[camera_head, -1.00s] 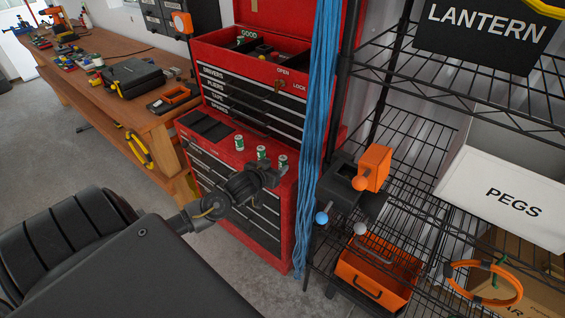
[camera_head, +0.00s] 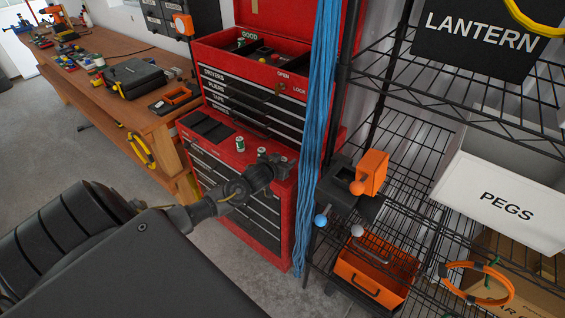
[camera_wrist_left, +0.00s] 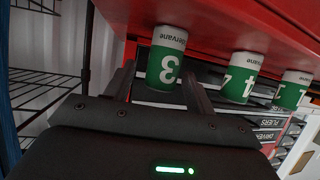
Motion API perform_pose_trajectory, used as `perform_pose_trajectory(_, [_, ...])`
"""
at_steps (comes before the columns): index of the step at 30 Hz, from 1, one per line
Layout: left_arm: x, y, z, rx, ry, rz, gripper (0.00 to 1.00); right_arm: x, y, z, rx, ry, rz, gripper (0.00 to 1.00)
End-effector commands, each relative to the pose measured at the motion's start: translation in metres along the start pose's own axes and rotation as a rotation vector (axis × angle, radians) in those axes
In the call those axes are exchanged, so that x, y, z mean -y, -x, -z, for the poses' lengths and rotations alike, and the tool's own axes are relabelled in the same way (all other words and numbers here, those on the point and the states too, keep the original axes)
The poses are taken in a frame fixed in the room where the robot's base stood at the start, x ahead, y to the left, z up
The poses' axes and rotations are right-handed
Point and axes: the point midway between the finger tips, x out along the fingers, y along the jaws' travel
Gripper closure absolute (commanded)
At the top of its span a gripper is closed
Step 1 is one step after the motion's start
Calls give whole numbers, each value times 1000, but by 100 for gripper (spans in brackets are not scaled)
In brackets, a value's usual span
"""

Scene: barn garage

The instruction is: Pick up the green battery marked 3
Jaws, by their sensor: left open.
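The green-and-white battery marked 3 (camera_wrist_left: 166,62) shows upside down in the left wrist view, between the fingertips of my open left gripper (camera_wrist_left: 160,78). I cannot tell whether either finger touches it. In the head view my left gripper (camera_head: 277,165) is at the right end of the red cabinet top and hides this battery. Two similar batteries stand in a row with it: a middle one (camera_head: 262,151), also in the wrist view (camera_wrist_left: 241,78), and a far one (camera_head: 240,144), also in the wrist view (camera_wrist_left: 294,90). My right gripper is not in view.
The red tool chest (camera_head: 253,97) stands behind the batteries on the red cabinet (camera_head: 222,153). Blue hanging cords (camera_head: 318,125) are close on the gripper's right, with a black wire shelf (camera_head: 407,140) beyond. A wooden workbench (camera_head: 120,105) runs along the left.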

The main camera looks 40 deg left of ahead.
Motion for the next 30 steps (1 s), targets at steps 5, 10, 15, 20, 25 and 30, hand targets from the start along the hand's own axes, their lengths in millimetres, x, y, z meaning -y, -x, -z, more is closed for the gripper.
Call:
perform_pose_trajectory(5, [0, 0, 0, 0, 0, 0, 57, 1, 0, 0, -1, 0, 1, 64])
perform_pose_trajectory(10, [0, 0, 0, 0, 0, 0, 79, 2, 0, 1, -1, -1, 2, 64])
perform_pose_trajectory(15, [0, 0, 0, -1, 0, 1, 97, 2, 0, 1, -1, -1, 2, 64])
perform_pose_trajectory(20, [0, 0, 1, -1, 0, 1, 97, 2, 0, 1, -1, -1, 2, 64])
perform_pose_trajectory(25, [1, 2, 5, -1, 1, 1, 97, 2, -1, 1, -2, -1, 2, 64])
perform_pose_trajectory(30, [0, 10, 25, -5, 0, 0, 97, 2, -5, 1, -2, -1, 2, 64])
